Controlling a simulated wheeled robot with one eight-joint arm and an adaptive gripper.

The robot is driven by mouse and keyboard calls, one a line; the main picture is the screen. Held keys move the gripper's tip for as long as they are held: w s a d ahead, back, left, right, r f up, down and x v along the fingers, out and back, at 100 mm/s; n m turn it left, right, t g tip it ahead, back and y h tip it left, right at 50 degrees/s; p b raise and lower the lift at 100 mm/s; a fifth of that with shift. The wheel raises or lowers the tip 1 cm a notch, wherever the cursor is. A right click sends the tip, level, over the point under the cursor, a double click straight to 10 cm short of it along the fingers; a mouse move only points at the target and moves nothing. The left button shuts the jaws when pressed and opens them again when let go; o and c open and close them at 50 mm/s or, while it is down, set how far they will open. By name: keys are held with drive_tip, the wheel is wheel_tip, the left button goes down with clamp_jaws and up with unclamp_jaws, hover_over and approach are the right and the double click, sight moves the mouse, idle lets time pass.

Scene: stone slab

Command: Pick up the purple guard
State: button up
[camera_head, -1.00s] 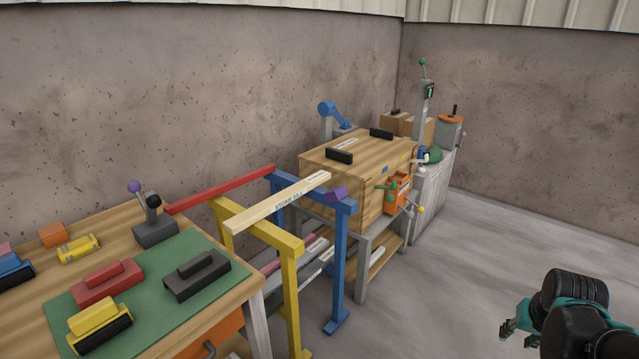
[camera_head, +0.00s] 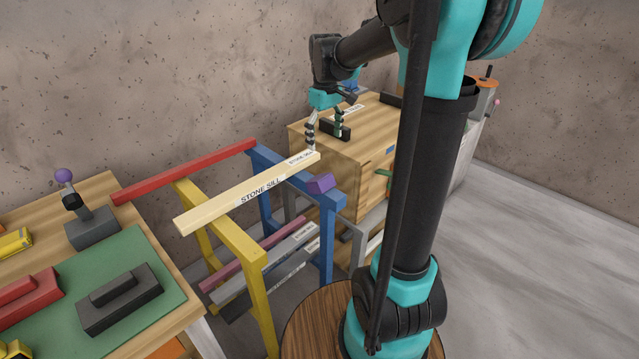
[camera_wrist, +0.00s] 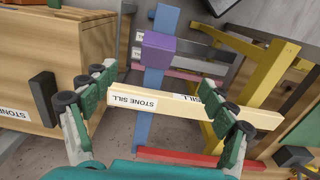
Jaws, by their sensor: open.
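The purple guard (camera_head: 320,183) is a small block with slanted faces. In the wrist view the guard (camera_wrist: 158,51) lies in the upper middle, beyond the fingertips and uncovered. The stone sill (camera_wrist: 190,106) crosses the picture between my open fingers (camera_wrist: 168,92).
A wooden chest (camera_head: 345,150) with black handles stands right behind the trestle. A yellow trestle (camera_head: 228,232) and red beam (camera_head: 185,172) are to the left. Dark and pink bars lie on lower supports. A workbench with green mat (camera_head: 165,262) is at left; floor is clear at right.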

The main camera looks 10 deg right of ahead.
hover_over(325, 177)
drive_tip(key=f, duration=0.9)
drive_tip(key=shift+a+f, duration=0.15)
drive_tip(key=shift+a, duration=0.05)
drive_tip(key=shift+d+f, duration=0.15)
drive_tip(key=shift+f, duration=2.8)
drive_tip(key=shift+c, duration=0.4)
drive_tip(key=c, duration=1)
drive_tip(key=shift+r, duration=0.1)
drive_tip(key=shift+c, duration=0.2)
